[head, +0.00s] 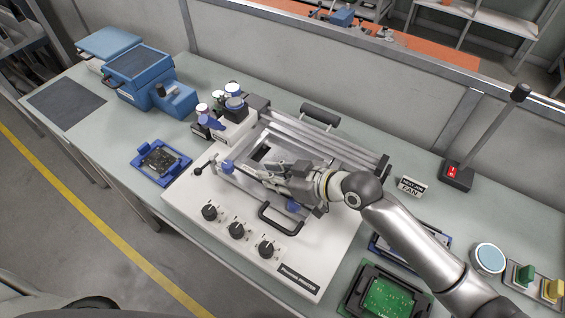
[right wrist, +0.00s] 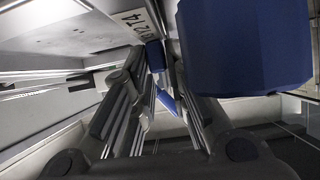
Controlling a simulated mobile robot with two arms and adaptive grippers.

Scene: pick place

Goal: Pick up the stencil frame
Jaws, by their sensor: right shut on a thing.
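The stencil frame (head: 258,138), a silver metal frame, lies in the white stencil printer (head: 185,200) on the bench. My right gripper (head: 252,173) reaches in from the right over the printer and is shut on the frame's near part. My arm and gripper hide some of the frame. In the right wrist view the two fingers (right wrist: 150,85) close together beside a pale part with printed characters (right wrist: 140,20). A large blue knob (right wrist: 245,45) stands close to the right finger. The exact grip contact is hard to see. My left gripper is not in view.
A blue fixture with a board (head: 160,160) lies left of the printer. A black tray with a green board (head: 385,297) lies at front right. Blue machines (head: 150,75) stand at the back left. A lever post (head: 490,135) stands at right. A black handle (head: 280,220) is near my gripper.

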